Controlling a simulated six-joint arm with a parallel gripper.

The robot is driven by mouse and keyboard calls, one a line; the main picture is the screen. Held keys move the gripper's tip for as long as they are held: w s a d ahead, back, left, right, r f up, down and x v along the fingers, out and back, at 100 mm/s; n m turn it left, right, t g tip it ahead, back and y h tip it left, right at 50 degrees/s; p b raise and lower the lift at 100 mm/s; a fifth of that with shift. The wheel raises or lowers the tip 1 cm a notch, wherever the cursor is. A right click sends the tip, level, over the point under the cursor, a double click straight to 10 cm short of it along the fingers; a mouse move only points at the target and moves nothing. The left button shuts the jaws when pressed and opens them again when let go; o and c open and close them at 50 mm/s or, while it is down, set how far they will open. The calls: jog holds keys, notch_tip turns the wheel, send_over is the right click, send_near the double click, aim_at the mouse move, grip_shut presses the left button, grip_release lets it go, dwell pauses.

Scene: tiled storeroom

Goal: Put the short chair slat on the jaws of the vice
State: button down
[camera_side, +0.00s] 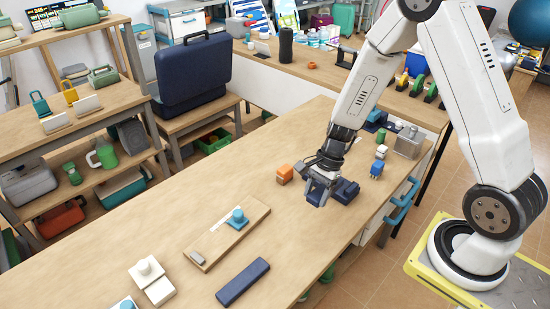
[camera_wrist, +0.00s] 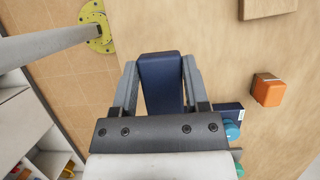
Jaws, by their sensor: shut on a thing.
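My gripper (camera_side: 319,190) is shut on a dark blue block, which I take to be the short chair slat (camera_wrist: 162,85). The wrist view shows it between the two grey fingers (camera_wrist: 160,92), its flat top facing the camera.
An orange block (camera_side: 285,174) stands left of my gripper. A wooden board (camera_side: 212,250) with a teal knob (camera_side: 237,216) and a dark blue bar (camera_side: 243,282) lie nearer the camera. The bench's middle is clear.

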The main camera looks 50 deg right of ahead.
dwell(0.4)
jog(key=shift+s+d+r, duration=0.15)
jog(key=shift+s+d, duration=0.1)
jog(key=shift+d, duration=0.25)
jog(key=s+d+r, duration=0.3)
jog(key=s+d, duration=0.6)
jog(key=shift+w+d+f, duration=0.75)
jog(key=shift+w+f, duration=0.8)
jog(key=shift+w, duration=0.5)
jog(key=shift+w+d+f, duration=0.75)
jog(key=shift+w+f, duration=0.8)
jog(key=shift+w, duration=0.5)
jog(key=shift+w+d+f, duration=0.75)
jog(key=shift+w+f, duration=0.8)
jog(key=shift+w, duration=0.5)
jog(key=shift+w+d+f, duration=0.1)
jog(key=shift+w+f, duration=0.15)
jog(key=shift+f, duration=1.6)
